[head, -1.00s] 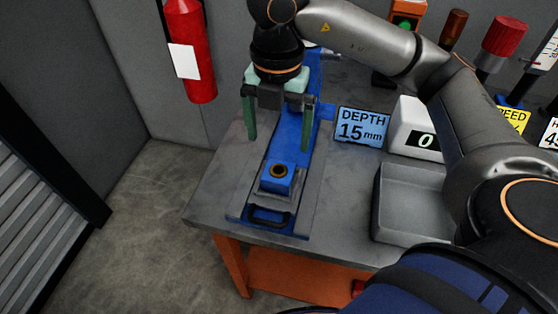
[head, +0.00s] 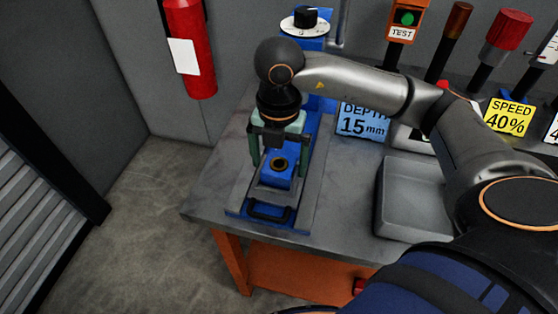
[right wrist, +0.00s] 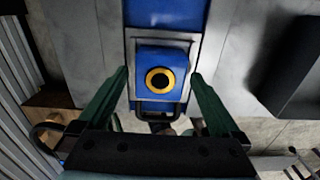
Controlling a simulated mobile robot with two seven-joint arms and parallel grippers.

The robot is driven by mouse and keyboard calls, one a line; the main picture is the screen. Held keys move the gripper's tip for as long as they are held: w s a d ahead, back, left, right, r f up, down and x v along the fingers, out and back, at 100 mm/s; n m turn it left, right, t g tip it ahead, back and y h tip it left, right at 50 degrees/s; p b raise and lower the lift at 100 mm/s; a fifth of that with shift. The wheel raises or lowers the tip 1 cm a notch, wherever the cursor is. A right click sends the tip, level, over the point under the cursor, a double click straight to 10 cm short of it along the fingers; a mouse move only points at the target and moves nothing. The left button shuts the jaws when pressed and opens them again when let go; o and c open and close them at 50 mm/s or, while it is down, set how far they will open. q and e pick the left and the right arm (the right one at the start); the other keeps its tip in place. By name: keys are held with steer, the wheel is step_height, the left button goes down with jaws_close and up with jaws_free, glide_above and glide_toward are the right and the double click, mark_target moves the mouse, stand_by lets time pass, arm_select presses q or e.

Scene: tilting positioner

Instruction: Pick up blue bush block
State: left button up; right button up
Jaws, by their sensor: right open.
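The blue bush block (head: 277,172) is a small blue block with a dark, brass-ringed hole in its top. It sits on a grey plate at the near end of the blue positioner (head: 317,130). In the right wrist view the block (right wrist: 176,62) lies between and ahead of the fingertips. My right gripper (head: 277,160) is open, with green fingers pointing down around and just behind the block. In the right wrist view the gripper (right wrist: 160,75) has one finger on each side, apart from the block. My left gripper is not in view.
A black handle (head: 269,212) is at the positioner's near end. A grey tray (head: 408,205) stands to the right on the table. A blue depth sign (head: 362,122) and a speed sign (head: 508,117) stand behind. A red extinguisher (head: 187,50) hangs on the wall. The table's left side is clear.

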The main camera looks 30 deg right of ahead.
jaws_close()
stand_by(0.8)
steer(key=shift+r, duration=0.1)
